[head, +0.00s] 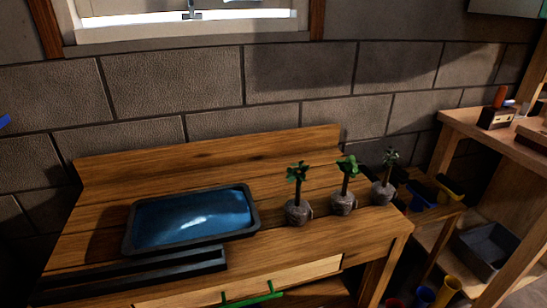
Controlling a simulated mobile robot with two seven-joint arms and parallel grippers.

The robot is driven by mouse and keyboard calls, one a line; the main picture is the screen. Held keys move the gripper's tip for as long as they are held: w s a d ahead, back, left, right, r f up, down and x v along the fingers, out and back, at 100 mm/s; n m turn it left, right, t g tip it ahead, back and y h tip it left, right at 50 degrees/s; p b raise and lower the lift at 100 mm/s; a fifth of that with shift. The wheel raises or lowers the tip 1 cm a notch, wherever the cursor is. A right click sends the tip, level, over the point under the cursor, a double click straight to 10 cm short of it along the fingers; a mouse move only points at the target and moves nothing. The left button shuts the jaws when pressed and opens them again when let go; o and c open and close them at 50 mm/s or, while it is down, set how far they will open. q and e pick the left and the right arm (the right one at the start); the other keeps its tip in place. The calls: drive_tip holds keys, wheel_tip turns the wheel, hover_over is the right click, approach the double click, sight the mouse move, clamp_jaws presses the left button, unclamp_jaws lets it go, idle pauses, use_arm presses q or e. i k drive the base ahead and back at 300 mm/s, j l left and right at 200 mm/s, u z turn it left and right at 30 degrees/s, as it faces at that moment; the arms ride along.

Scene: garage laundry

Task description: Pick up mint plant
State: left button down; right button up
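Three small plants with dark stems and grey, rounded root balls or pots stand upright in a row on the right part of a wooden bench (90,220). The left plant (297,212) has dark green leaves. The middle plant (344,203) has broader, brighter green leaves. The right plant (384,193) has narrow, greyish leaves. I cannot tell for sure which one is the mint plant. They stand apart from each other, and nothing holds them. Neither of my grippers is in view.
A dark tray (128,234) with a blue inside lies left of the plants. A long black tray (150,271) lies before it. The bench has a drawer with a green handle (250,298). A wooden shelf unit (470,130) with a grey bin (486,247) stands right.

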sight(297, 210)
drive_tip(key=i+l+u, duration=0.25)
drive_tip(key=u, duration=0.2)
drive_tip(key=i+l+u, duration=0.15)
drive_tip(key=u, duration=0.25)
drive_tip(key=i+l+u, duration=0.15)
drive_tip(key=l+u, duration=0.75)
drive_tip(key=l, duration=0.35)
drive_tip(key=i+l, duration=0.15)
drive_tip(key=l, duration=0.2)
